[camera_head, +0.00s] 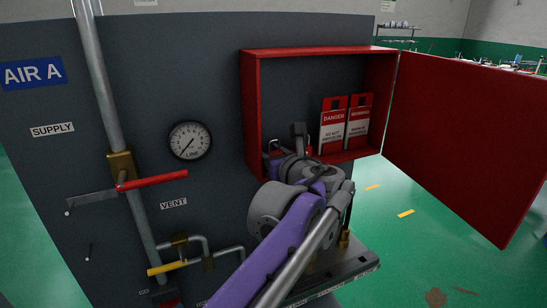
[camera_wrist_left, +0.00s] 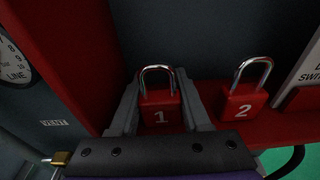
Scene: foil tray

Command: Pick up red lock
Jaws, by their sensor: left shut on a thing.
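A red lock marked 1 (camera_wrist_left: 160,112) stands upright at the red cabinet's floor in the left wrist view, its metal shackle up. My left gripper (camera_wrist_left: 157,95) has one finger on each side of its body and is shut on it. A second red lock marked 2 (camera_wrist_left: 243,102) stands just to the right, clear of the fingers. In the head view my left gripper (camera_head: 287,150) reaches into the open cabinet and mostly hides lock 1. My right gripper is in neither view.
The red cabinet (camera_head: 322,51) has its door (camera_head: 465,135) swung open to the right. Two red-and-white danger tags (camera_head: 333,124) hang inside. Left on the grey panel are a gauge (camera_head: 190,140), a vertical pipe and a red-handled valve (camera_head: 152,180). A shelf (camera_head: 355,268) lies below.

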